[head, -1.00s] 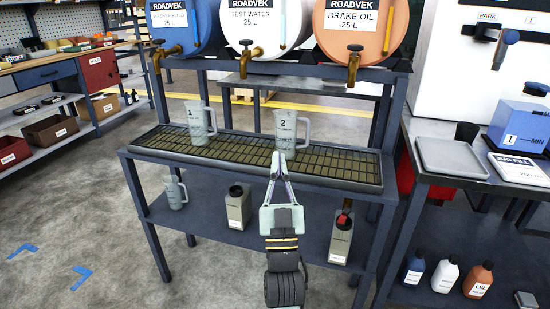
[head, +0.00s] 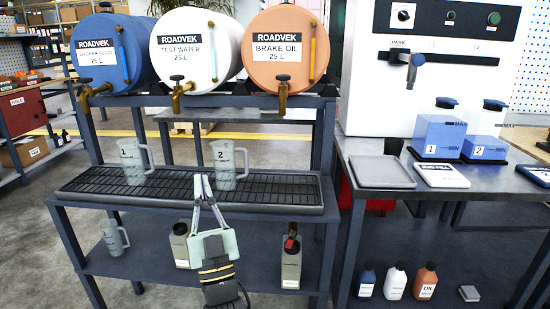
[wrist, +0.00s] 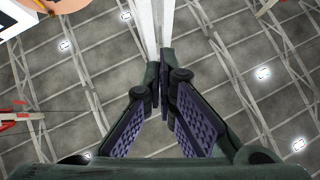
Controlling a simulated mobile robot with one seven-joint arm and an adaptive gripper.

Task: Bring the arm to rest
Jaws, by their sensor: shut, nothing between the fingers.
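My gripper (head: 203,186) is in front of the rack in the head view, its fingers pointing up and together. It is shut and empty. In the wrist view my gripper (wrist: 160,55) also shows with its fingers side by side and nothing between them. Jug 2 (head: 227,168) stands upright on the drip grating (head: 100,185), just right of and behind the fingertips; I cannot tell whether they touch. Jug 1 (head: 133,165) stands upright on the grating further left.
Three drums, including the brake oil drum (head: 285,50), lie above the rack with taps. A third jug (head: 114,238) and two canisters, one of them (head: 291,265), are on the lower shelf. The right table holds a grey tray (head: 382,174) and two blue reservoirs (head: 437,132).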

